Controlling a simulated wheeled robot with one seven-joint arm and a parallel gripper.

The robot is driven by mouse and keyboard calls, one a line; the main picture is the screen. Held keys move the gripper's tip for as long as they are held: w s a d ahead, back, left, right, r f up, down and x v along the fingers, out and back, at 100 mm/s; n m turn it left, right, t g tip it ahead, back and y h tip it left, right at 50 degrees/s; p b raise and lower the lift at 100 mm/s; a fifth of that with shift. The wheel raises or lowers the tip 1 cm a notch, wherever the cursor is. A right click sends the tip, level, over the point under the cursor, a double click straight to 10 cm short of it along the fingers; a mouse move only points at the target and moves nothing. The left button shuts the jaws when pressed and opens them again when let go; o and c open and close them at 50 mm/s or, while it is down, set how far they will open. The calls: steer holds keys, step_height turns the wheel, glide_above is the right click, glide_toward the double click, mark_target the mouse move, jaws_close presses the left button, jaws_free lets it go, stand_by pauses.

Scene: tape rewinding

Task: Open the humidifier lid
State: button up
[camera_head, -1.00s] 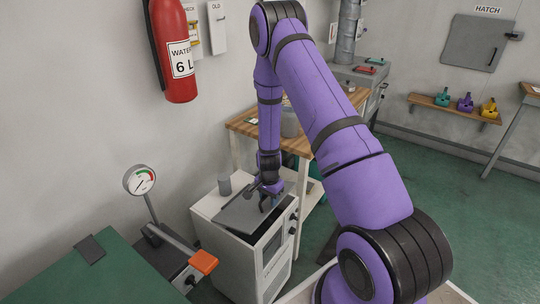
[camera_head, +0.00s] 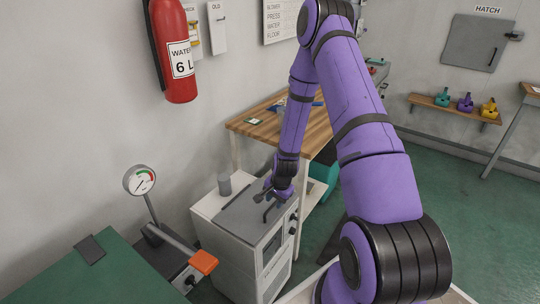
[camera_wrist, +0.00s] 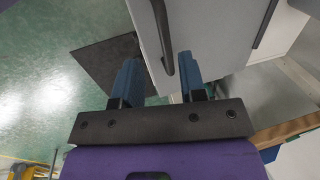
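The humidifier is a white cabinet (camera_head: 240,262) in the head view, with a grey lid (camera_head: 244,218) on top. The lid looks closed. A dark bar handle (camera_head: 269,211) is near the lid's right edge. My gripper (camera_head: 266,192) is at the lid's right side, close to the handle. In the wrist view, my gripper (camera_wrist: 160,80) is open, with two blue fingers apart. The dark handle (camera_wrist: 164,40) shows between the fingers, nearer the right one, over the light grey lid (camera_wrist: 212,40). I cannot tell whether a finger touches it.
A grey cup (camera_head: 224,185) stands on the cabinet's back left corner. A wooden table (camera_head: 262,124) is behind. A green bench (camera_head: 85,272) with a gauge (camera_head: 140,180) and an orange-ended lever (camera_head: 203,262) is at left. Green floor (camera_head: 400,160) is free at right.

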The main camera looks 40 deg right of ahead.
step_height(320, 180, up, 21)
steer(key=a+n, duration=0.2)
steer(key=n, duration=0.1)
steer(key=shift+s+a+r+n+t+h, duration=0.2)
steer(key=shift+s+a+n+t+h, duration=0.1)
steer(key=shift+a+n+t, duration=0.1)
stand_by(0.5)
